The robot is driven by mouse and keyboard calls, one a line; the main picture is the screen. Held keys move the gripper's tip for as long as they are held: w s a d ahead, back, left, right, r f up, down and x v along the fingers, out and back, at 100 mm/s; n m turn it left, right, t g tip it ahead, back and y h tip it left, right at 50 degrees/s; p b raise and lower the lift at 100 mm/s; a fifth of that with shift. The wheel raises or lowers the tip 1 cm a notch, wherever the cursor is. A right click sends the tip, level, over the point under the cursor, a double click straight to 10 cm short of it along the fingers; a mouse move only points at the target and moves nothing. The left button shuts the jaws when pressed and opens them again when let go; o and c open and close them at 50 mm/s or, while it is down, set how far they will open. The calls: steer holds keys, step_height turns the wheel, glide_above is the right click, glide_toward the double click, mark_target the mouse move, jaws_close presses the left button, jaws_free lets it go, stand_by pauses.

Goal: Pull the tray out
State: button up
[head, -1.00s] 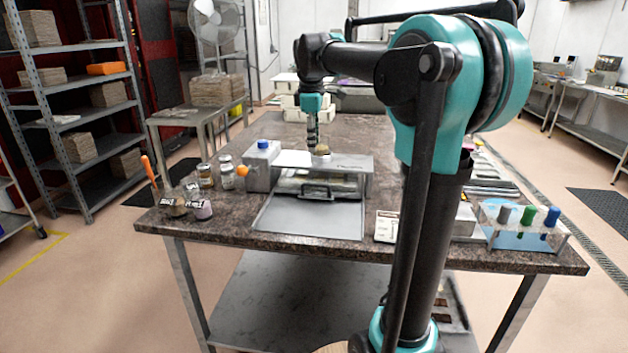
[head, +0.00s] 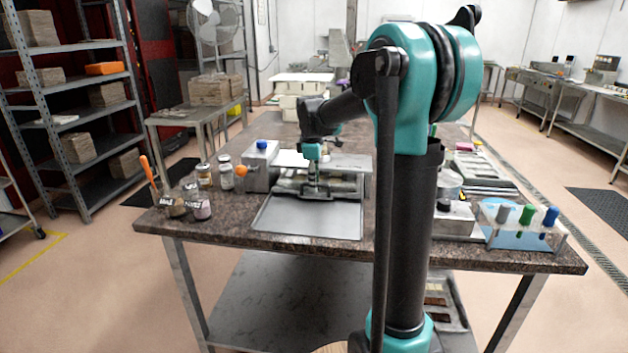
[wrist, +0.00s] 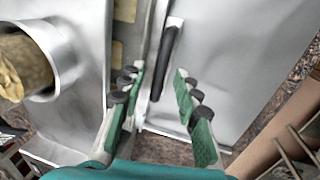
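The tray (head: 345,186) sits under a raised metal shelf on the table, its front towards me. Its dark bar handle (wrist: 169,58) shows in the wrist view along the tray's front edge. My gripper (head: 313,192) is low in front of the tray in the head view. In the wrist view my gripper (wrist: 159,74) has its two green fingers apart, with the handle in line with the gap between them. Whether the fingertips reach past the handle I cannot tell. The tray's inside is mostly hidden by the shelf (head: 352,163).
A white box with a blue cap (head: 261,165) and several jars (head: 226,173) stand at the left. A tube rack (head: 525,232) stands at the right. A round metal opening (wrist: 62,55) is on the shelf top.

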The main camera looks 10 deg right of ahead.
steer(key=shift+c, duration=0.6)
jaws_close()
steer(key=s+a, duration=0.2)
steer(key=s, duration=0.4)
steer(key=s+a, duration=0.2)
steer(key=s, duration=0.4)
steer(key=s+a, duration=0.2)
steer(key=s, duration=0.4)
steer(key=shift+s, duration=0.2)
steer(key=shift+f, duration=0.1)
steer(key=shift+o, duration=0.6)
jaws_free()
steer(key=shift+s, duration=0.1)
